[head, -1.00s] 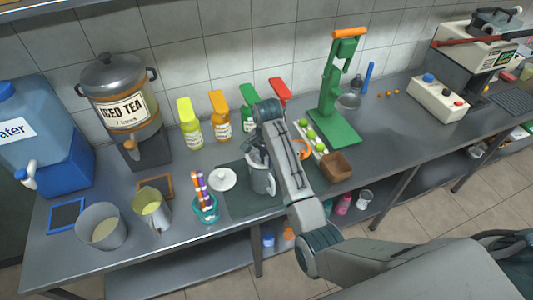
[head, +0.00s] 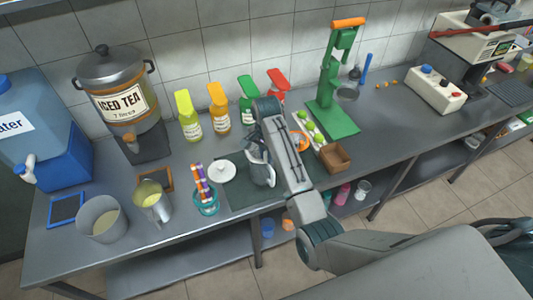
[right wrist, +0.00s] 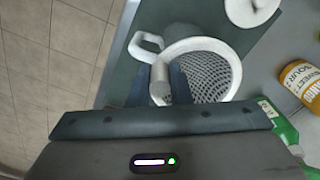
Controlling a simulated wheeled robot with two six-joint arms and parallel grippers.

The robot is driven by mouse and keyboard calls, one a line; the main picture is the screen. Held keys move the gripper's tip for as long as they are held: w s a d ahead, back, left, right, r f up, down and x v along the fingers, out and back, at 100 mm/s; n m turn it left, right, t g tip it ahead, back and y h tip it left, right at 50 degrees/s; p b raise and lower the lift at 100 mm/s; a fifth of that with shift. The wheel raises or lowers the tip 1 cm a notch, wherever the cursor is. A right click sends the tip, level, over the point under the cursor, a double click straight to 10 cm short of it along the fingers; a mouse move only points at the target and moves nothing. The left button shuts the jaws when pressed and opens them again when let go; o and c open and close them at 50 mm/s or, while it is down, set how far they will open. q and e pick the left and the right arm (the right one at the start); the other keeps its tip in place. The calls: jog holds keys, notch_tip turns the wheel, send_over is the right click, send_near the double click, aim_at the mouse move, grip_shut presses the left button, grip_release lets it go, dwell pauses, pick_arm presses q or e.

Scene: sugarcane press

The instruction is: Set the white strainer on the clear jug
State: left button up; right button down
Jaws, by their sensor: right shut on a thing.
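The white strainer (right wrist: 205,75) shows its mesh bowl and rim from above in the right wrist view. The clear jug (head: 263,174) stands on the dark mat, just left of my right forearm in the head view. A pale loop like the jug's handle (right wrist: 146,45) shows beside the strainer's rim in the wrist view. The strainer is over the jug's top, but I cannot tell whether it rests on the rim. In the head view my arm hides most of the strainer and the fingertips. My left gripper is not in view.
Several bottles (head: 219,118) stand behind. A green press (head: 335,95) and a brown box (head: 335,157) are to the right.

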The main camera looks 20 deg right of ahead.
jog(key=shift+s+f, duration=0.1)
jog(key=shift+s, duration=0.05)
jog(key=c, duration=0.8)
grip_release()
jog(key=shift+o, duration=0.2)
